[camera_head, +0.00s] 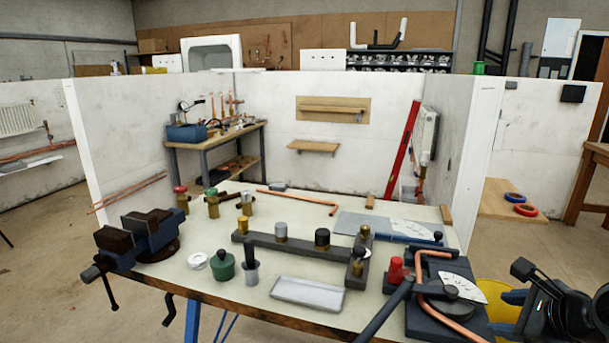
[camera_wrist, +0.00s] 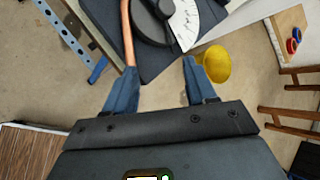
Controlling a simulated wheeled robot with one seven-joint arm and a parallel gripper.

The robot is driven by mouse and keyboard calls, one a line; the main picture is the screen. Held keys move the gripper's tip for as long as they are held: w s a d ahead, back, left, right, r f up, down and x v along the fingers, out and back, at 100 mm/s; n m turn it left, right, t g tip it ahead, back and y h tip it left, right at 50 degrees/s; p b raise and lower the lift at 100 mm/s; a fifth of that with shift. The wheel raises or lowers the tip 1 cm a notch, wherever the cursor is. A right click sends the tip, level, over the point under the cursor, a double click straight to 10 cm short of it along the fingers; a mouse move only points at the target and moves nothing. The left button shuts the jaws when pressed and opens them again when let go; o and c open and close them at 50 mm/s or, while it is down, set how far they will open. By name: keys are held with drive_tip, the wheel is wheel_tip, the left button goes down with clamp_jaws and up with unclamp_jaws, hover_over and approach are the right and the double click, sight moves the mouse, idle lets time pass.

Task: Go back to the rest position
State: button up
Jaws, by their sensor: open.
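My gripper (camera_head: 512,298) is at the lower right of the head view, beside the right end of the workbench, with blue fingers and a black body. In the wrist view my gripper (camera_wrist: 158,75) has its two blue fingers spread wide apart. Nothing is held between them. A pipe bender (camera_head: 452,310) with a white scale and a bent copper pipe (camera_head: 422,262) lies at the bench's right end, just left of my gripper. In the wrist view the copper pipe (camera_wrist: 128,35) appears near the left fingertip; I cannot tell whether they touch.
The workbench (camera_head: 220,300) holds a vise (camera_head: 140,235), a white tray (camera_head: 308,292), pots and fittings. A yellow bucket (camera_wrist: 217,63) stands on the floor near the right fingertip. A wooden stool (camera_wrist: 295,115) is farther right. Bare floor (camera_wrist: 240,90) shows between them.

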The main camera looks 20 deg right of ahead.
drive_tip(key=s+a+f+n+t+h, duration=0.1)
drive_tip(key=s+a+f+n+t, duration=0.2)
drive_tip(key=s+n, duration=0.5)
drive_tip(key=s+a+f+n+h, duration=0.1)
drive_tip(key=s+a+f+n, duration=0.3)
drive_tip(key=n, duration=0.5)
drive_tip(key=s+a+r+n+t+y, duration=0.1)
drive_tip(key=s+a+r+n+y, duration=0.1)
drive_tip(key=s+a+n, duration=0.4)
drive_tip(key=s+a+r+n+t+y, duration=0.1)
drive_tip(key=s+a+r+n, duration=0.3)
drive_tip(key=s+a, duration=0.7)
drive_tip(key=shift+s+a+r+n+t+y, duration=0.2)
drive_tip(key=shift+s+r+n+t+y, duration=0.15)
drive_tip(key=shift+s+n, duration=0.45)
